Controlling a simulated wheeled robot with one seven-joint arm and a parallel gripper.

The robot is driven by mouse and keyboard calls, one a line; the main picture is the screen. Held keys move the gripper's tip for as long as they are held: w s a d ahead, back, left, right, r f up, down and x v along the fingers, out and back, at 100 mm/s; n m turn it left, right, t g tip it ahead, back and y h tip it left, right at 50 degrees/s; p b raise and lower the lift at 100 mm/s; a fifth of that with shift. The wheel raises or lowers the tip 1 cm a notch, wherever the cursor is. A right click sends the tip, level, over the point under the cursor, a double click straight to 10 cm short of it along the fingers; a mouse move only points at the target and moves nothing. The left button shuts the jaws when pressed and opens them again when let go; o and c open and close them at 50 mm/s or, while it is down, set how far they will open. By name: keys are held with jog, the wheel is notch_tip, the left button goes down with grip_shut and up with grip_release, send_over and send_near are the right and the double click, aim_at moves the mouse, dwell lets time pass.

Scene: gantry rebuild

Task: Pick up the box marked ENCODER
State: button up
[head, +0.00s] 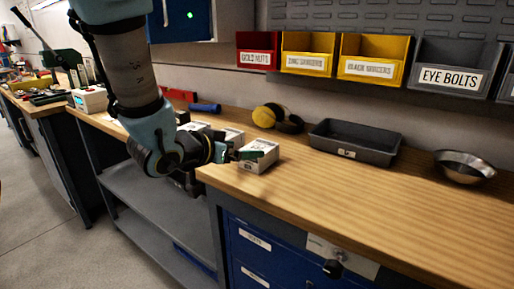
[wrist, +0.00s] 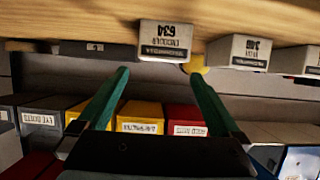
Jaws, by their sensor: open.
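The box marked ENCODER is a small white carton with a dark label. It is at the top middle of the wrist view (wrist: 165,41), its print upside down there. In the head view a white box (head: 261,158) near the bench's front edge, right of the other boxes, appears to be the same one; its print is too small to read. My gripper (wrist: 158,72) is open and empty. Its two green fingers spread to either side below the box in the wrist view. In the head view my gripper (head: 240,156) is close beside that box; contact cannot be told.
More white boxes stand nearby, including one at the wrist view's upper right (wrist: 238,52). A grey tray (head: 355,142), metal bowl (head: 465,167) and yellow and black round items (head: 270,116) lie further back. Labelled bins (head: 375,60) hang above. The bench's (head: 350,205) right front is clear.

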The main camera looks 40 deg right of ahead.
aim_at(259, 147)
jog(key=p, duration=0.1)
jog(key=d+p, duration=0.1)
jog(key=p, duration=0.1)
jog(key=shift+w+f, duration=0.1)
jog(key=shift+w, duration=0.1)
jog(key=shift+d+f, duration=0.15)
jog(key=shift+f, duration=0.1)
jog(key=shift+x, duration=1.25)
jog(key=shift+f+p+x, duration=0.2)
jog(key=shift+p+x, duration=0.5)
jog(key=shift+x, duration=0.6)
jog(key=shift+f+p+x, duration=0.15)
jog(key=shift+p+x, duration=0.5)
jog(key=shift+x, duration=0.7)
jog(key=shift+w, duration=0.15)
jog(key=c, duration=1.4)
jog(key=shift+r, duration=0.15)
